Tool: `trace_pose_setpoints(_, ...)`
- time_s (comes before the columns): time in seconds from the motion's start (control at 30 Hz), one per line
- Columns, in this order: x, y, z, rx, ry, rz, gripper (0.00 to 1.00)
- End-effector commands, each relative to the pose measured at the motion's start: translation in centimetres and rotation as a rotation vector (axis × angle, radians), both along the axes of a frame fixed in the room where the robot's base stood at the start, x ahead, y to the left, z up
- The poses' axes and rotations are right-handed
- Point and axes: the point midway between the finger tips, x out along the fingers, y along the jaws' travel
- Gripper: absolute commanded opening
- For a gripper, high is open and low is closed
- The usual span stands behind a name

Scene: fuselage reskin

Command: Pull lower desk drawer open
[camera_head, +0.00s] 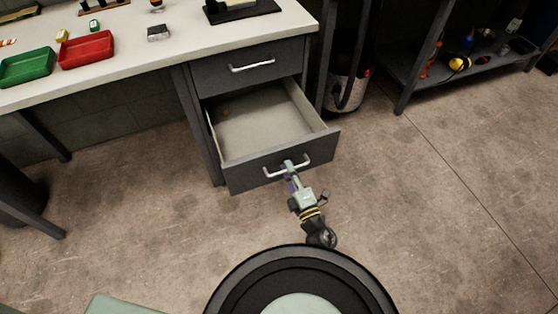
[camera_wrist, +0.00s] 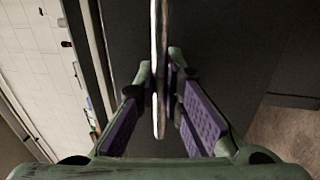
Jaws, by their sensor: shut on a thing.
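The lower desk drawer (camera_head: 255,118) is pulled well out of the desk in the head view.
The upper drawer (camera_head: 250,69) is closed above. The pale desktop (camera_head: 180,38) carries a red tray (camera_head: 87,50) and a green tray (camera_head: 27,67). A metal bin (camera_head: 345,92) stands right of the desk, and a dark shelf (camera_head: 400,75) is further right. Floor around the arm is clear.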

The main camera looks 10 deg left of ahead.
Motion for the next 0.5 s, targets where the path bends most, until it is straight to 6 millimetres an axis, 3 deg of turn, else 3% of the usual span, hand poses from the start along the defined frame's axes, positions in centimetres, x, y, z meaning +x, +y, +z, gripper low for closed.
trace_pose_setpoints(0.5, -0.32, -1.06, 0.07, 0.0, -0.003, 0.003, 0.0)
